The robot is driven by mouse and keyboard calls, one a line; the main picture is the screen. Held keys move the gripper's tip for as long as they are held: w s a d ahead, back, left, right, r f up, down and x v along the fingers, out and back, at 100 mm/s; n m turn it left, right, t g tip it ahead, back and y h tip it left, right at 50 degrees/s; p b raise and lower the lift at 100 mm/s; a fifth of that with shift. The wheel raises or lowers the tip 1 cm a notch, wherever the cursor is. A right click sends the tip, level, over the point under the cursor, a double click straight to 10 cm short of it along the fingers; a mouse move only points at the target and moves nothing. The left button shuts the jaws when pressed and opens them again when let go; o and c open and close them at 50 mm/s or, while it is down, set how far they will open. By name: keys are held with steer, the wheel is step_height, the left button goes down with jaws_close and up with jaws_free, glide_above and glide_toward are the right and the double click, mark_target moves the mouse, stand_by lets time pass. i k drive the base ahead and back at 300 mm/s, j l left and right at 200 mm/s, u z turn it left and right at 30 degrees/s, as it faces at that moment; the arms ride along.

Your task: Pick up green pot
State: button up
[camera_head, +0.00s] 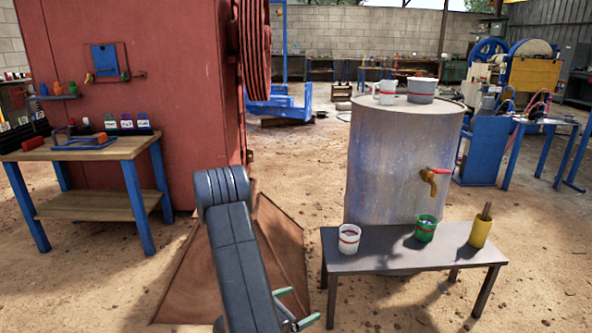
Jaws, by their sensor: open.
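The green pot (426,229) stands upright on a low dark metal bench (375,262), right of its middle. It looks like a small green cup with a pale rim and a red mark. My gripper (303,304) is low in the foreground, left of the bench and well apart from the pot. Its two greenish fingers are spread, with nothing seen between them. My grey arm partly hides the gripper's base.
On the bench, a white pot (349,240) stands left of the green pot and a yellow holder (481,231) right of it. A grey tank (390,160) with a tap (429,182) rises behind. A wooden table (100,150) stands at left.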

mark_target(426, 228)
steer(key=j+z, duration=0.2)
steer(key=z, duration=0.2)
steer(key=k+j+z, duration=0.1)
steer(key=z, duration=0.25)
steer(key=k, duration=0.05)
